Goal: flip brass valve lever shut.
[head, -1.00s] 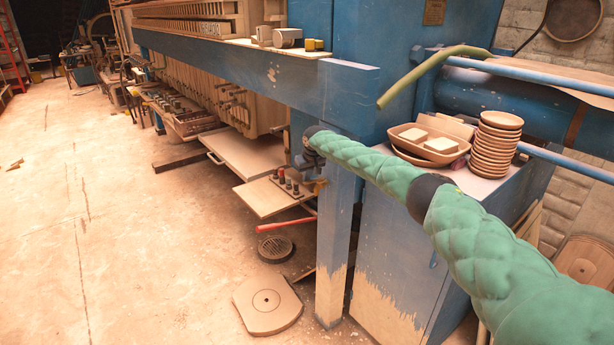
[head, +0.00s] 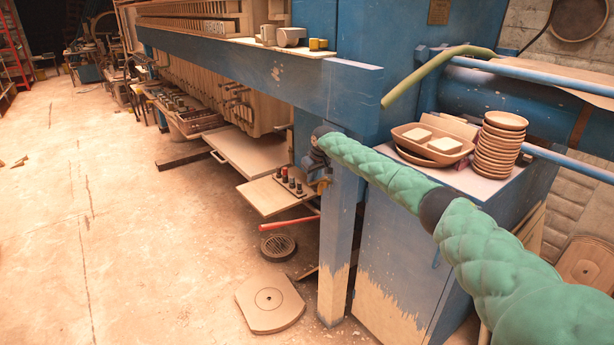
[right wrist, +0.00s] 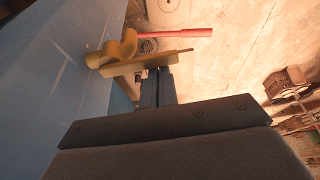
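The brass valve lever (right wrist: 150,62) shows in the right wrist view as a yellow-brown bar with a curved, lobed brass piece (right wrist: 122,46) at its left end, close to the blue frame. My right gripper (right wrist: 158,72) has its two dark fingers together, with their tips right at the lever's near edge. I cannot tell whether they touch it. In the head view my right gripper (head: 316,168) is beside the blue post, and only a little brass (head: 321,186) shows by it; the rest of the valve is hidden. My left gripper is not in view.
A red bar (head: 289,224) sticks out below the valve; it also shows in the wrist view (right wrist: 172,33). A wooden board (head: 262,199) with small dark bottles is just left of my gripper. The blue post (head: 338,240) stands close on the right. Open floor (head: 150,260) lies left.

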